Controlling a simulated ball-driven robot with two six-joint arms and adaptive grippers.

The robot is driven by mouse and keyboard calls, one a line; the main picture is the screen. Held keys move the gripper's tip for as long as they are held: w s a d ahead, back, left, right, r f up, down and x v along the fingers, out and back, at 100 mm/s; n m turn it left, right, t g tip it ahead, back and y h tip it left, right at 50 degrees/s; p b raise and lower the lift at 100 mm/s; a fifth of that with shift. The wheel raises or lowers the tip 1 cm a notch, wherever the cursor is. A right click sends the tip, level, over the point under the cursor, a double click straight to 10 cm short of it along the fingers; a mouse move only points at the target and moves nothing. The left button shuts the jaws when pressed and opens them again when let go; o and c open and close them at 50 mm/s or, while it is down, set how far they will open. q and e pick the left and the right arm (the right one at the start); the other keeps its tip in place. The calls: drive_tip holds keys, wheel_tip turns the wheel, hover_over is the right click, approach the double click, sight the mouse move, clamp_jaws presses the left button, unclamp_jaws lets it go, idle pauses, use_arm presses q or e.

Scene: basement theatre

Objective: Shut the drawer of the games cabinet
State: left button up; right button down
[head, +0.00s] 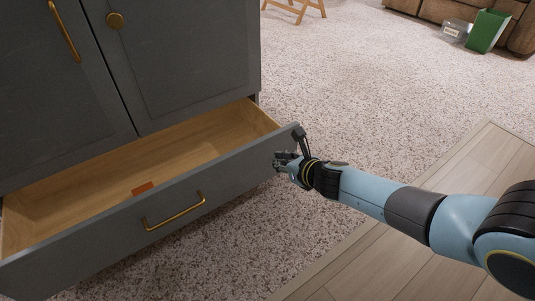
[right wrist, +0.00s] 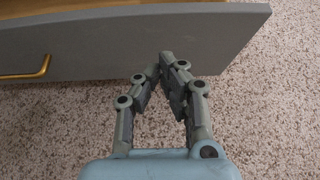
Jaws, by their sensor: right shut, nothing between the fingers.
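The games cabinet (head: 180,60) is dark grey and stands at the left in the head view. Its bottom drawer (head: 225,177) is pulled out, showing a pale wood inside with a small orange-brown item (head: 143,188) in it. A brass handle (head: 174,213) is on the drawer front. My right gripper (head: 280,160) is at the right end of the drawer front, on its outer side. In the right wrist view the shut, empty fingers (right wrist: 166,75) point at the drawer front (right wrist: 190,45), close to it; contact cannot be told. My left gripper is not in view.
Speckled carpet (head: 330,80) lies clear around the drawer, with wood flooring (head: 440,200) at the right. A green bin (head: 488,31) and a clear box (head: 455,30) stand by a brown sofa (head: 430,10) at the back. Wooden legs (head: 297,10) show at the top.

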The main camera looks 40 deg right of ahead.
sight(260, 149)
drive_tip(key=w, duration=0.2)
drive_tip(key=w+f, duration=0.1)
drive_tip(key=w, duration=0.2)
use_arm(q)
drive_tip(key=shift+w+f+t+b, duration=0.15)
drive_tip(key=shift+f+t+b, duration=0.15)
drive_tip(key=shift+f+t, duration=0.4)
use_arm(e)
drive_tip(key=shift+w+f, duration=0.1)
drive_tip(key=shift+w, duration=0.5)
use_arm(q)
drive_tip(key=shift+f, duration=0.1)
